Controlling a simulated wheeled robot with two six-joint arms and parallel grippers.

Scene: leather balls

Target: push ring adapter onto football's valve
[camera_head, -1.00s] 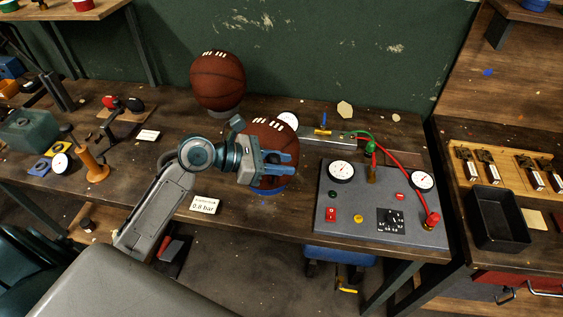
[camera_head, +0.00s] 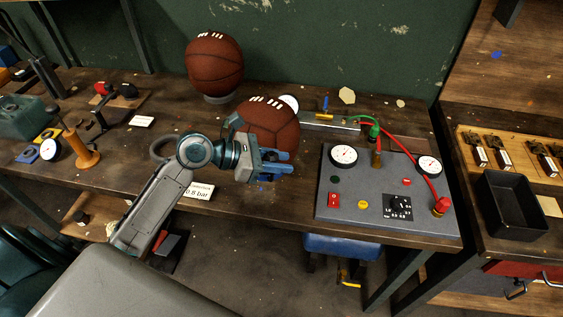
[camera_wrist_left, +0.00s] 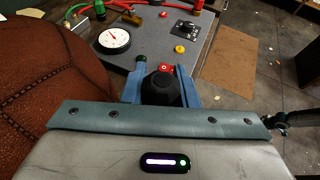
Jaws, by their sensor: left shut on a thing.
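A brown leather football (camera_head: 270,122) with white lacing stands on the bench, and its side fills the left of the left wrist view (camera_wrist_left: 45,80). My left gripper (camera_head: 275,162) is in front of its lower part, toward the bench's near edge. In the left wrist view its blue fingers (camera_wrist_left: 162,82) are shut on a black faceted piece (camera_wrist_left: 163,92), which looks like the ring adapter. This piece is apart from the visible ball surface. I cannot make out the football's valve. My right gripper is not in view.
A second laced brown ball (camera_head: 214,68) stands behind on a grey ring. A grey gauge panel (camera_head: 350,205) with red and green hoses lies to the right. A small "0.8 bar" card (camera_head: 198,192) lies left of the gripper. A black tray (camera_head: 505,205) is far right.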

